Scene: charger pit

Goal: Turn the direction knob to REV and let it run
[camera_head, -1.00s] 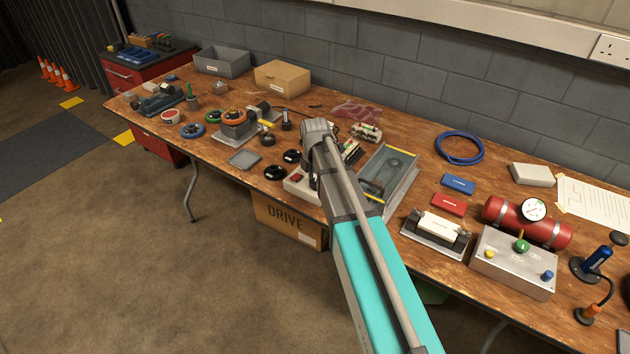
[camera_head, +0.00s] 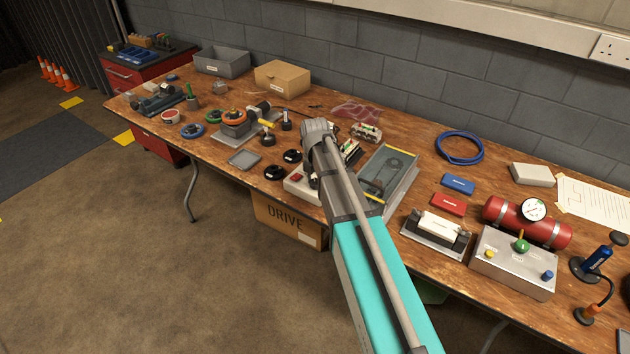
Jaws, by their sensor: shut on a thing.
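A pale control box (camera_head: 297,187) with a red switch (camera_head: 296,177) stands at the front edge of the bench. My gripper (camera_head: 313,181) points down at the right part of this box, and my arm hides most of it. Its jaws are closed at the box, where the direction knob would be. The knob itself, its pointer and any REV marking are hidden behind the gripper and arm. To the right of the box lies a grey tray-like unit with a clear top (camera_head: 388,172), with a belt-like shape inside.
Two black round parts (camera_head: 274,172) and a shallow grey tray (camera_head: 244,159) lie left of the box. A holder with a white block (camera_head: 437,228) and a metal box with a green knob (camera_head: 521,246) stand to the right. A DRIVE carton (camera_head: 287,219) is below the bench.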

